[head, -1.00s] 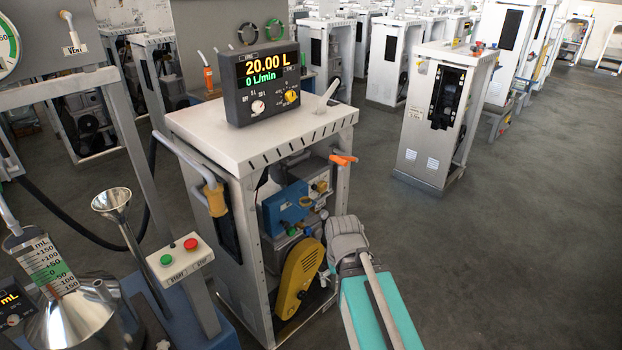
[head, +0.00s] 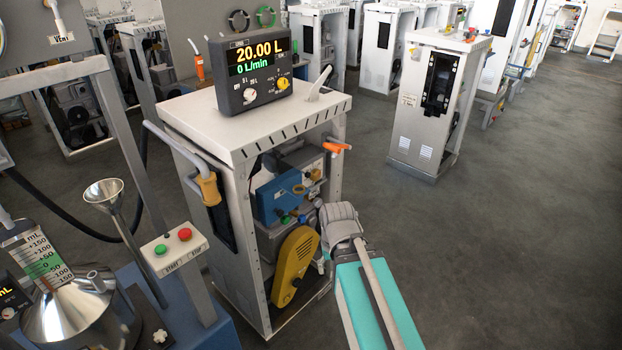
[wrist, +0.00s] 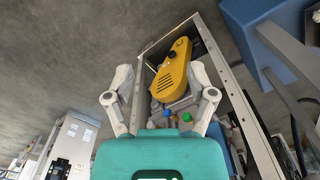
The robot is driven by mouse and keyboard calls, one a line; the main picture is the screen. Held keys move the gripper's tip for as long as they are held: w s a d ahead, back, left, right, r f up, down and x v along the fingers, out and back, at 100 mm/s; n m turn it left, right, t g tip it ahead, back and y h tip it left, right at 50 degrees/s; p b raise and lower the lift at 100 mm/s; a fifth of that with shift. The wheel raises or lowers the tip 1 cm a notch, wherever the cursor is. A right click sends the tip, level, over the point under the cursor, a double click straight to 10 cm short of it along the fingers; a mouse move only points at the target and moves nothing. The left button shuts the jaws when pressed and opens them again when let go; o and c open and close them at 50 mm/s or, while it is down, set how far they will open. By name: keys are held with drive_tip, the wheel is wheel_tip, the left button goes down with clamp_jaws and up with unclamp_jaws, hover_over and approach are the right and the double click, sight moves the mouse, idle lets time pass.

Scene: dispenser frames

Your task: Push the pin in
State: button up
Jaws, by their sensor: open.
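The open dispenser frame (head: 241,135) stands ahead of me, its grey cabinet open on the side facing my arm. Inside are a blue unit (head: 280,199), a yellow cover (head: 294,267) and small coloured knobs. The yellow cover also shows in the wrist view (wrist: 172,75), with a dark round knob near its upper end. I cannot make out a pin for certain. My gripper (wrist: 160,80) is open and empty, its two fingers spread in front of the cabinet's open side. In the head view, my arm hides the fingertips.
A display box (head: 254,72) reading 20.00 L stands on the cabinet top. An orange lever (head: 336,146) juts from the cabinet's right edge. A start/stop box (head: 173,248) and funnel (head: 104,192) stand at left. Floor at right is clear up to another cabinet (head: 430,105).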

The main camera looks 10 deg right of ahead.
drive_tip(key=shift+w+a+f, duration=0.1)
drive_tip(key=shift+w+f, duration=0.2)
drive_tip(key=shift+w, duration=0.05)
drive_tip(key=shift+c, duration=0.9)
drive_tip(key=w+b, duration=0.1)
drive_tip(key=w+f+y, duration=0.1)
drive_tip(key=w+a+f+t+y+b, duration=0.1)
drive_tip(key=shift+w+m+b, duration=0.15)
drive_tip(key=shift+m+b, duration=0.15)
drive_tip(key=shift+b, duration=0.05)
clamp_jaws()
drive_tip(key=w+f+m+t+y+b, duration=0.25)
drive_tip(key=w+t+y+b, duration=0.45)
drive_tip(key=w, duration=0.7)
drive_tip(key=w+d+r+m+t+y+b, duration=0.1)
drive_tip(key=w+d+r+m+t+b, duration=0.3)
drive_tip(key=w+d+b, duration=0.5)
drive_tip(key=shift+w+d+m+t+b, duration=0.35)
drive_tip(key=shift+w+d+m+t, duration=0.95)
drive_tip(key=shift+w+d+m, duration=0.4)
drive_tip(key=shift+a, duration=0.1)
